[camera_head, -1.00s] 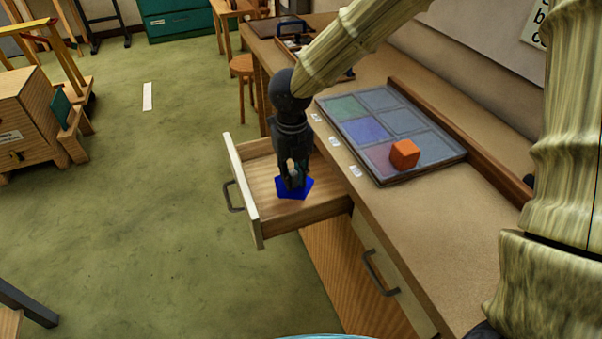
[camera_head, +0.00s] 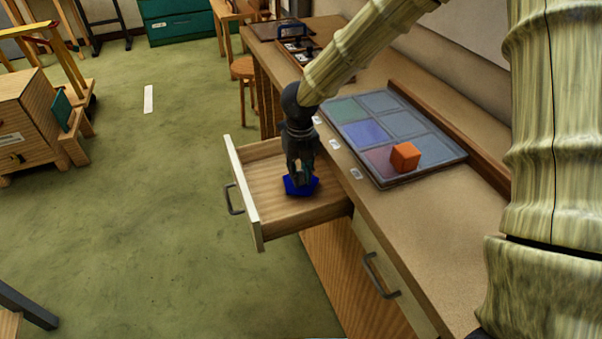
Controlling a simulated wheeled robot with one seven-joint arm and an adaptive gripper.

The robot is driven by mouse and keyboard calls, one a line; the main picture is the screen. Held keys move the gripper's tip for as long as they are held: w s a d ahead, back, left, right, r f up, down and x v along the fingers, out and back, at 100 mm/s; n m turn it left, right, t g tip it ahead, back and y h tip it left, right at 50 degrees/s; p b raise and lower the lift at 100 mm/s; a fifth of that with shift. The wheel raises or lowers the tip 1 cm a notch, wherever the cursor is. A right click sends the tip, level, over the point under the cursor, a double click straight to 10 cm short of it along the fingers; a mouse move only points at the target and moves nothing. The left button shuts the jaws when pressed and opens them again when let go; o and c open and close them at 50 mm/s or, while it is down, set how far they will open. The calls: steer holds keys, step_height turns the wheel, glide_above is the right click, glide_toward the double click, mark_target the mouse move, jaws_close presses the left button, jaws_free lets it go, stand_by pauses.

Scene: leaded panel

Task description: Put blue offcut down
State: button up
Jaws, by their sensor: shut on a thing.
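The blue offcut (camera_head: 297,188) is a flat, dark blue, angular piece inside the open drawer (camera_head: 262,208), near the drawer's right side. My gripper (camera_head: 301,176) points down over it and is shut on it; the fingers hide part of its upper edge. The offcut looks at or just above the wooden drawer floor; I cannot tell whether it touches.
The leaded panel (camera_head: 434,142) lies on the bench (camera_head: 442,203), with an orange block (camera_head: 405,156) on its near part. White labels (camera_head: 356,174) line the bench edge. A closed drawer (camera_head: 384,280) sits nearer. The open drawer's left part is bare.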

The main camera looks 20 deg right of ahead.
steer(key=shift+w+d+f, duration=0.2)
steer(key=shift+w+f, duration=0.2)
steer(key=shift+f, duration=0.2)
steer(key=o, duration=0.9)
steer(key=shift+f, duration=0.1)
steer(key=shift+c, duration=0.2)
step_height(320, 180, up, 12)
steer(key=shift+p, duration=0.35)
